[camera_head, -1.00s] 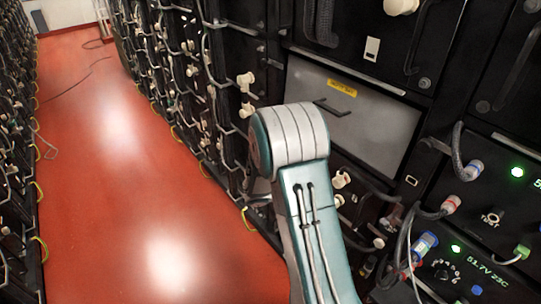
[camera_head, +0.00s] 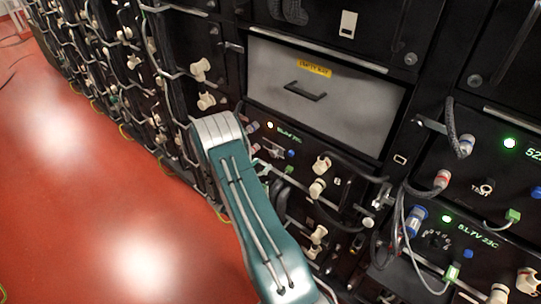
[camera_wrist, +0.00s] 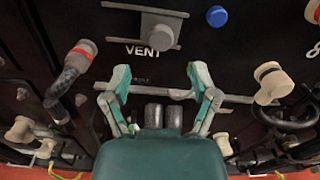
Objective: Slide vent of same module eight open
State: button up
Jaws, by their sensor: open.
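The vent slide (camera_wrist: 158,31) shows at the top of the wrist view, a grey plate with a raised knob on a horizontal bar, above the white word VENT. My gripper (camera_wrist: 159,78) is open, with its two teal fingers apart just below that word. Nothing is between the fingertips, and they look apart from the slide. In the head view, my arm covers part of a module with a small lit display (camera_head: 287,133); the vent and my gripper are hidden there. I cannot read the module's number.
A blue button (camera_wrist: 217,16) sits right of the vent. A red-ringed connector with a cable (camera_wrist: 78,55) is at left, and a cream knob (camera_wrist: 273,82) is at right. A grey panel with a yellow label (camera_head: 330,95) is above. Red floor (camera_head: 90,190) lies open at left.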

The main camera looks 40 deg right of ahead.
aim_at(272, 156)
jog(key=d, duration=0.6)
jog(key=shift+w, duration=0.25)
